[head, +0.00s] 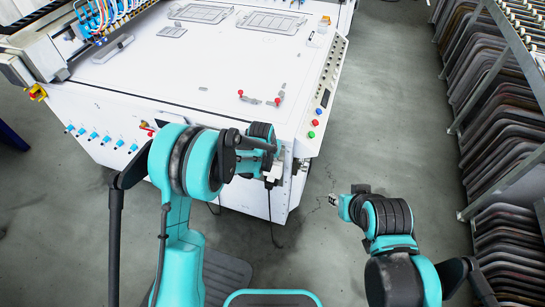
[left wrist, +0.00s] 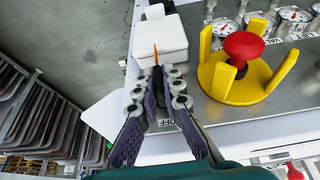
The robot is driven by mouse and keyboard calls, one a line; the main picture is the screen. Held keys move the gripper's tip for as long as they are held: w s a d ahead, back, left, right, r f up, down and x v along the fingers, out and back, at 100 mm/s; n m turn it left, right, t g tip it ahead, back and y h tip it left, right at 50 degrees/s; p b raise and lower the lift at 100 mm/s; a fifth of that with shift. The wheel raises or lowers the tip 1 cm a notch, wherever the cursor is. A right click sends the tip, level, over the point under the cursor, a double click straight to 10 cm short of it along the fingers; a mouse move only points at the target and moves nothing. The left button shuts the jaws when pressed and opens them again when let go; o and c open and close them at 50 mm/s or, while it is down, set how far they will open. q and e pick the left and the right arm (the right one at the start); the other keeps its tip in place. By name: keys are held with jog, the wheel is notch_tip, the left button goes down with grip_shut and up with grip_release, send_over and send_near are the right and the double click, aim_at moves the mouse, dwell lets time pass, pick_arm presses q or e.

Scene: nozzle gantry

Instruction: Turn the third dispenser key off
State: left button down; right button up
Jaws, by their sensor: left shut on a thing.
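My left gripper (left wrist: 160,82) is at the right part of the machine's front panel (left wrist: 200,135), beside a printed OFF label (left wrist: 167,122). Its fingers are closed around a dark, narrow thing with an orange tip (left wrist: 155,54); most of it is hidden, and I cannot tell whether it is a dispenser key. In the head view my left arm covers this spot. Several blue keys (head: 106,140) stand in a row on the front face at the left, apart from the gripper. My right gripper (head: 335,201) hangs over the floor beside the machine.
A red mushroom button (left wrist: 244,46) in a yellow guard (left wrist: 235,85) stands close to my left gripper. A white box (left wrist: 160,38) and gauges (left wrist: 294,18) are on the same panel. A rack (head: 500,150) of dark panels stands at right; the floor between is clear.

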pick_arm(q)
jog(key=c, duration=1.7)
grip_release()
jog(key=shift+f, duration=0.1)
jog(key=v, duration=1.2)
jog(key=shift+w, duration=0.1)
